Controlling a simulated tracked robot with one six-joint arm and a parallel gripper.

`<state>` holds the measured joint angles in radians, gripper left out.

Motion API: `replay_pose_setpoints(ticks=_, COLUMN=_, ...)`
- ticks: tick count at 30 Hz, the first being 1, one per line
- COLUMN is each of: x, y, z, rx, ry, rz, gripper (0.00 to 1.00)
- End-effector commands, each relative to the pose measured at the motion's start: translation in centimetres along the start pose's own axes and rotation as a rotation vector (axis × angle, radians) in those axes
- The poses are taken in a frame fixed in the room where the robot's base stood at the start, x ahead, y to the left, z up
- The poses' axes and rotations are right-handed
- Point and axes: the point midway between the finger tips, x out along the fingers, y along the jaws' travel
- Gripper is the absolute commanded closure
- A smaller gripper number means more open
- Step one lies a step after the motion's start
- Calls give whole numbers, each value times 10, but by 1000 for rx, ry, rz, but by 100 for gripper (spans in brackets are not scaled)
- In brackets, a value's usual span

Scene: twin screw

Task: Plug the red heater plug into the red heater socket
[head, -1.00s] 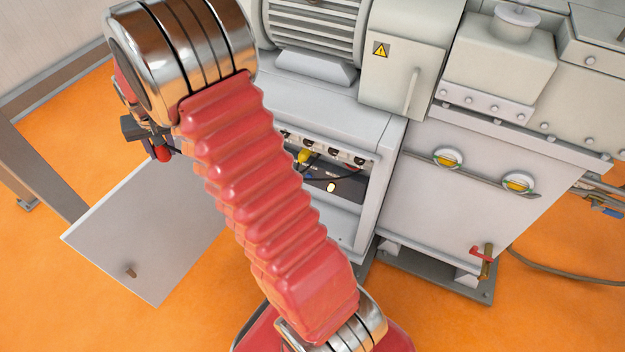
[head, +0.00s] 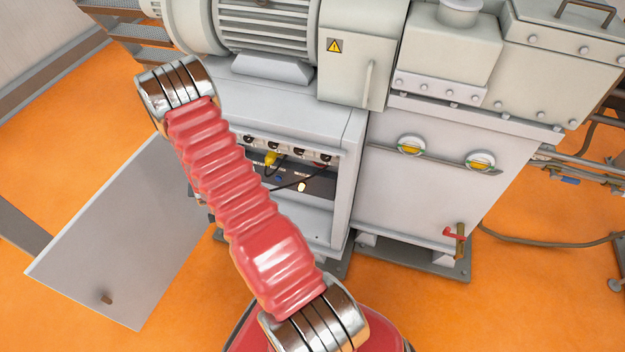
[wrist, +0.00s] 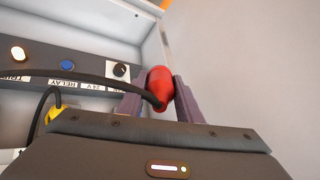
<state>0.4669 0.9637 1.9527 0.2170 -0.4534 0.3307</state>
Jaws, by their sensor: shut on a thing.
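In the wrist view the red heater plug (wrist: 160,86) is held between the two grey-purple fingers of my gripper (wrist: 160,98). My gripper is shut on it. A black cable runs from the plug to the left. The plug is at the open cabinet, beside the panel's right end in this picture. I cannot make out a red socket in either view. In the head view my red arm hides the gripper and the plug. A row of round sockets (head: 299,153) shows inside the cabinet, and a yellow plug (head: 270,158) sits at that row.
The wrist view shows a panel with a lit lamp (wrist: 18,54), a blue button (wrist: 67,65) and a black knob (wrist: 121,71). A cabinet wall (wrist: 135,18) stands close by. In the head view the open cabinet door (head: 110,240) stands at the left.

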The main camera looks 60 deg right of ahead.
Motion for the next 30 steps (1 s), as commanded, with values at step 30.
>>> replay_pose_setpoints(ticks=30, x=82, y=286, z=53, rx=350, ry=551, rz=282, gripper=88)
